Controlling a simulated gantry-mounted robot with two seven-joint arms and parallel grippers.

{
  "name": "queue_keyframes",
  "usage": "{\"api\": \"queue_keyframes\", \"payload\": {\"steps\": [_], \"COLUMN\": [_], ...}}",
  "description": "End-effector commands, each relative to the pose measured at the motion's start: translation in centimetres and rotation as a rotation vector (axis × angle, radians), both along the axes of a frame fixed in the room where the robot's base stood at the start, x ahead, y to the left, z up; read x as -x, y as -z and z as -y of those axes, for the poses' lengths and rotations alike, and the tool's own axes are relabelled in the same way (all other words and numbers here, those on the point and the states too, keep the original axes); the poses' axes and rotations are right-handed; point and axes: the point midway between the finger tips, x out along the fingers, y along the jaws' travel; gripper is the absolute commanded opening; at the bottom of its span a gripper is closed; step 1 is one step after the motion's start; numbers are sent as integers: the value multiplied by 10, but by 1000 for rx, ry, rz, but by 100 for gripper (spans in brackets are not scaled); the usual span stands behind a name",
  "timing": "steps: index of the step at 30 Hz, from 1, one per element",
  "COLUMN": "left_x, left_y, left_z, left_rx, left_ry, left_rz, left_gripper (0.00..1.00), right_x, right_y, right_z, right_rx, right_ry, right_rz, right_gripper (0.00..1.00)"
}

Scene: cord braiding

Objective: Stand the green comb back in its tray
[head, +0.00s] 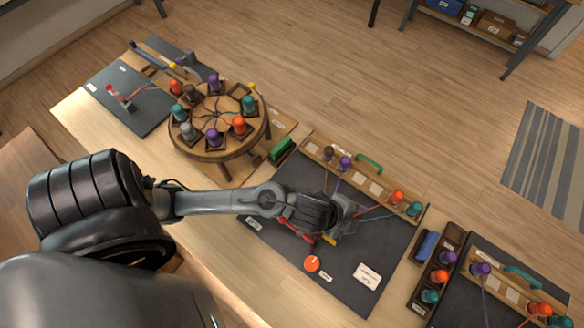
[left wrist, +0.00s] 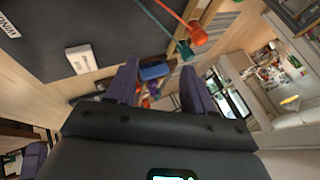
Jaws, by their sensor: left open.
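A small green block-like thing (head: 282,150), which looks like the green comb, is at the left corner of the dark mat (head: 375,262) in the head view. It sits in or against a dark holder; whether it stands or lies I cannot tell. My left gripper (head: 343,213) is over the mat, to the right of the green thing and well apart from it. In the left wrist view my left gripper (left wrist: 158,68) has its two purple fingers spread with nothing held between them. My right gripper is not in view.
A wooden rack (head: 372,186) with several spools and a green arched handle (head: 369,162) borders the mat. A round braiding stand (head: 226,110) is at the left. A blue block (head: 427,246) and a spool tray (head: 438,272) are at the right.

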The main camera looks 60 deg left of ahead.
Motion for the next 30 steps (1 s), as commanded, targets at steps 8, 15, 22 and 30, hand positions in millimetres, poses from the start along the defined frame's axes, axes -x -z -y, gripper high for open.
{"api": "queue_keyframes", "payload": {"steps": [8, 15, 22, 30], "left_x": [88, 126, 127, 127], "left_y": [17, 23, 24, 13], "left_z": [-70, -92, -93, -93], "left_rx": [266, 322, 325, 323], "left_ry": [-713, -939, -950, -947], "left_rz": [-339, -453, -458, -457], "left_gripper": [52, 52, 52, 52], "right_x": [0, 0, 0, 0], "right_y": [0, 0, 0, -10], "right_z": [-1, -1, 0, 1], "right_rx": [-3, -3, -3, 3], "right_ry": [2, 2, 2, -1], "right_rz": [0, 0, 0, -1], "right_gripper": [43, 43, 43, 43]}}
